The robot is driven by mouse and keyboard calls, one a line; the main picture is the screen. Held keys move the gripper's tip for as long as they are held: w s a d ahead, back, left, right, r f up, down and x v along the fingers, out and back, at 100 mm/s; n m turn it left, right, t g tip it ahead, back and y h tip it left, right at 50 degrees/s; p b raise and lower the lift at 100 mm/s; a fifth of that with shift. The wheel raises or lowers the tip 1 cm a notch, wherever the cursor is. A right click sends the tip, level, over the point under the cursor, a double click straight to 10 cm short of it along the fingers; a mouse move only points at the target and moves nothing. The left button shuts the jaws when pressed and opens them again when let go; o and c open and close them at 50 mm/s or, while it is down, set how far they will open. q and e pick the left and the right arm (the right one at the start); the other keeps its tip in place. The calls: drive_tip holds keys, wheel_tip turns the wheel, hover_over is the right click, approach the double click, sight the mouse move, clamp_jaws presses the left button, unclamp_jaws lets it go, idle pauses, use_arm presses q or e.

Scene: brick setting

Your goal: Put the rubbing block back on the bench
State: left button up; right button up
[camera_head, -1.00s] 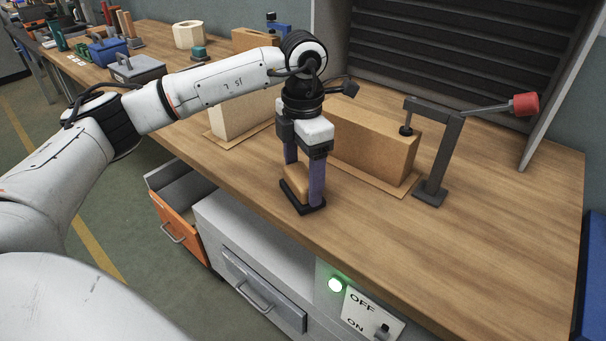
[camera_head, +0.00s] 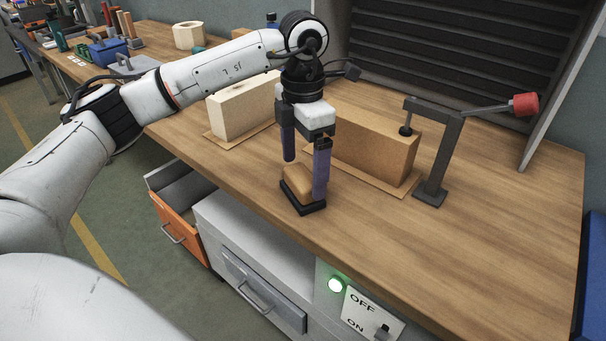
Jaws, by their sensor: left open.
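The rubbing block (camera_head: 297,185), a tan grip on a dark flat base, rests on the wooden bench (camera_head: 480,240) near its front edge. My left gripper (camera_head: 304,178) is open just above and around the block's upper part. Its left finger ends above the block, and its right finger stands in front of the block's right side, hiding part of it. I cannot tell whether that finger touches the block. My right gripper is not in view.
A brown wooden block (camera_head: 375,148) on a thin board stands behind the gripper, with a grey clamp (camera_head: 440,150) with a red knob at its right. A pale block (camera_head: 240,110) stands behind left. The bench's right part is clear.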

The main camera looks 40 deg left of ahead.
sight(303, 175)
use_arm(q)
wheel_tip(303, 175, up, 9)
drive_tip(key=shift+r, duration=0.15)
